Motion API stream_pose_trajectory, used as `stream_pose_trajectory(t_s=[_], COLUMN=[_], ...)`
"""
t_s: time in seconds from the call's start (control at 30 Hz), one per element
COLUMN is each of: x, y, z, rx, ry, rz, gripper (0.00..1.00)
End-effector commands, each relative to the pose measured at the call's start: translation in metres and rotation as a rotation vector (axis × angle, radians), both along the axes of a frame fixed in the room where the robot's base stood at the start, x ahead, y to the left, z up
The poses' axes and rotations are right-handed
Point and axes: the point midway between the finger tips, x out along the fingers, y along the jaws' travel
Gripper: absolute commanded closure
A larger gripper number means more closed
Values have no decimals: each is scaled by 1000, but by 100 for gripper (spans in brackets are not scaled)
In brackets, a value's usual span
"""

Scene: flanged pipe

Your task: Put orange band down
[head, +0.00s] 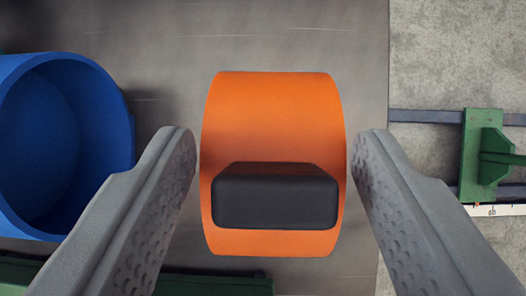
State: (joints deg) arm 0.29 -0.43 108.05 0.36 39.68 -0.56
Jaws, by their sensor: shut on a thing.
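The orange band (272,115) is in the middle of the head view, a wide curved piece with a black block (275,198) on its near part. My gripper (273,150) has one grey finger on each side of the band. The fingertips sit close against its left and right edges, and the gripper is shut on it. The underside of the band is hidden, and I cannot tell whether it touches the surface below.
A blue round hollow container or pipe (122,125) stands at the left, close to the left finger. A grey surface (330,35) lies below. At the right are a green bracket (480,160), dark rails (425,116) and a white scale (500,210). Green parts (215,285) show at the bottom.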

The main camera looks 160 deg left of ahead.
Motion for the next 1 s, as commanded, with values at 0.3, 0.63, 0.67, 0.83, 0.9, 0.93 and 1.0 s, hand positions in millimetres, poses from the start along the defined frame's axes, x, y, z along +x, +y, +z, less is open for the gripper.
stream_pose_trajectory(t_s=[0.3,0.63,0.67,0.83,0.9,0.93,1.0], x=[0,0,0,0,0,0,0], y=[0,0,0,0,0,0,0], z=[-25,-53,-53,-54,-55,-56,-56], rx=[0,0,0,0,0,0,0], ry=[0,-2,-2,-2,-1,-1,-1], rz=[0,0,0,0,0,0,0], gripper=[70,70,70,70,70,70,32])
